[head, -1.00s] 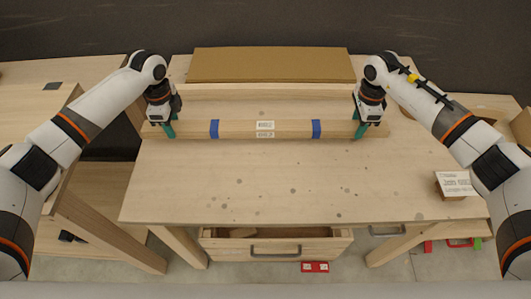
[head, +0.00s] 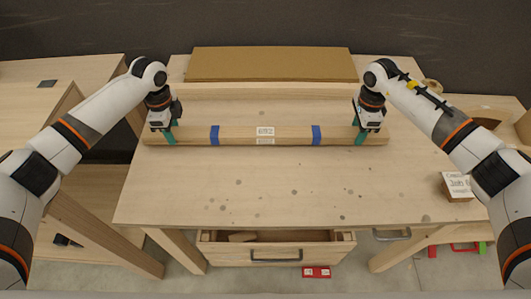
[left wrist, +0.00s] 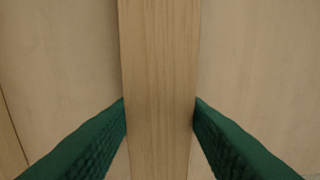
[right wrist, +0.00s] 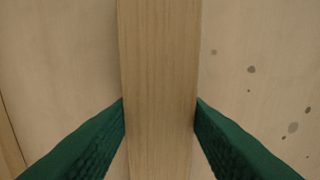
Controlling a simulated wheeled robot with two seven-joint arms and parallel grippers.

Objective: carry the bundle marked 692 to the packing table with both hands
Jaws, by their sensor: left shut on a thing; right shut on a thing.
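The bundle (head: 285,134) is a long pale wooden piece with two blue bands and a white label (head: 265,132) that seems to read 692. It lies level, left to right, over the rear half of a wooden table (head: 240,185); I cannot tell whether it touches the top. My left gripper (head: 170,136) is shut on its left end, and my right gripper (head: 361,137) on its right part. The wrist views show green fingers pressed on both sides of the wood, in the left (left wrist: 160,115) and the right (right wrist: 160,115). Whether this is the packing table is not marked.
A cardboard sheet (head: 270,64) lies along the table's back edge. A wooden block with a printed card (head: 457,186) stands at the right. An open drawer (head: 275,248) sticks out below the front edge. Another wooden table (head: 60,85) stands at the left. The tabletop's front middle is clear.

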